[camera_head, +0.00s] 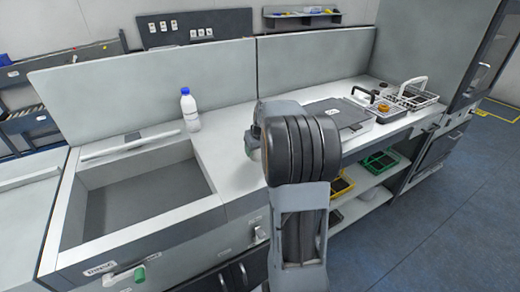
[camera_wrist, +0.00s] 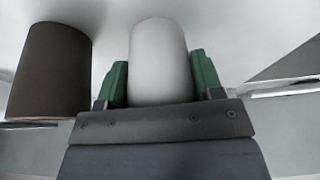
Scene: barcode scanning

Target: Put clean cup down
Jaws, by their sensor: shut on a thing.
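A white, smooth, rounded cup (camera_wrist: 160,62) stands between the two green fingers of my gripper (camera_wrist: 162,84) in the wrist view. The fingers are shut on its sides. Its upper and lower ends cannot be told apart, and I cannot tell whether it touches a surface. In the head view my arm hides the cup and most of my gripper, which is over the counter (camera_head: 228,165) right of the sink.
A dark brown cylinder (camera_wrist: 50,72) stands close left of the cup in the wrist view. In the head view, a white bottle with a blue cap (camera_head: 190,110) stands by the sink (camera_head: 150,205). A grey case (camera_head: 338,114) and a white basket (camera_head: 412,97) are to the right.

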